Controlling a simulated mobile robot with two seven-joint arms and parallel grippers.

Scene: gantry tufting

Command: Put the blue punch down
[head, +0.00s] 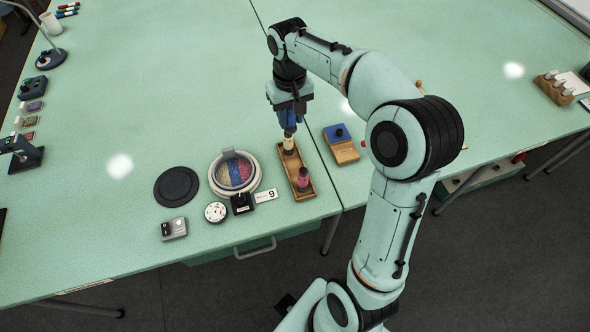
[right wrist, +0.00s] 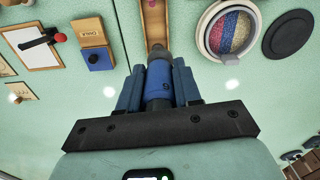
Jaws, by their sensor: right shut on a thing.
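My right gripper (head: 288,118) is shut on the blue punch (right wrist: 158,82) and holds it upright above the far end of a narrow wooden tray (head: 312,191). In the right wrist view the punch sits between the two fingers, with the tray (right wrist: 156,27) beyond it. A pink punch (head: 303,181) stands in the near end of the tray. A pale yellow piece (head: 289,146) shows right under the blue punch's dark lower end; I cannot tell whether they touch. My left gripper is not in view.
Left of the tray are a round hoop with coloured tufts (head: 235,172), a black disc (head: 176,187), a white dial (head: 215,212) and a card marked 9 (head: 266,195). A wooden box with a blue pad (head: 337,133) stands right.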

